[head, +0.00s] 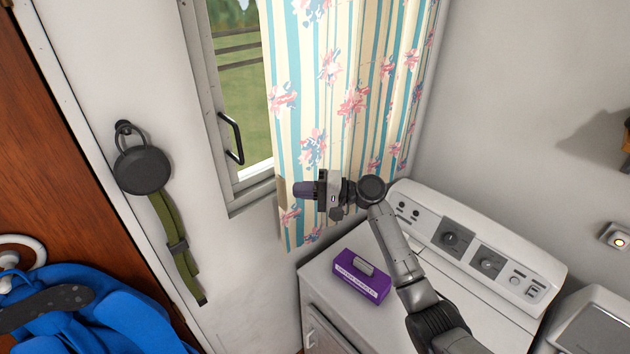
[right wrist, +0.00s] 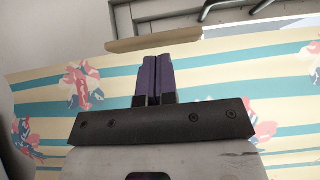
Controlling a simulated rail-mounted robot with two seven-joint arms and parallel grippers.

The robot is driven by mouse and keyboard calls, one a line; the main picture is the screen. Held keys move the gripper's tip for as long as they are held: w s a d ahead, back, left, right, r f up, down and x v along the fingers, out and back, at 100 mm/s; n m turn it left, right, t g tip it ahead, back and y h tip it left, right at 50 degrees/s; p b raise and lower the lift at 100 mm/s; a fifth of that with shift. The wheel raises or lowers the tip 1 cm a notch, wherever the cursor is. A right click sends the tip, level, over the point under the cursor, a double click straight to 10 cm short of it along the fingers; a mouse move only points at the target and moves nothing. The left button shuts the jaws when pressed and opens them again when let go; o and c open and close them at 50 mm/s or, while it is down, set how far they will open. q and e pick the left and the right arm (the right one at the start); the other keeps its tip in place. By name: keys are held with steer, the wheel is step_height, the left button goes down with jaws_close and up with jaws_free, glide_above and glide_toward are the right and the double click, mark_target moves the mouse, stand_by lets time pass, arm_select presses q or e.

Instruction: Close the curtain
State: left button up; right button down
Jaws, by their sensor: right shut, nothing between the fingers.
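The curtain (head: 345,90), striped cream, blue and white with pink and blue flowers, hangs over the right part of the window (head: 243,85). The left part of the window is uncovered, with grass and a fence showing outside. A tan strip (head: 282,192) sits on the curtain's left edge; it also shows in the right wrist view (right wrist: 210,31). My right gripper (head: 300,189) is in front of the curtain's lower left part, close to that strip. Its purple fingers (right wrist: 153,78) are together with nothing between them. Whether they touch the cloth is unclear. My left gripper is out of view.
A white appliance (head: 330,285) with a control panel stands below and right of the curtain, with a purple box (head: 361,276) on top. The window has a dark handle (head: 231,138). A black canteen (head: 142,170) hangs on the left wall, above blue cloth (head: 110,310).

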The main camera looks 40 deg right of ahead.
steer(key=shift+a, duration=0.55)
steer(key=s+a+p, duration=0.1)
steer(key=a+p, duration=0.3)
steer(key=a, duration=1.4)
steer(key=shift+a+p, duration=0.35)
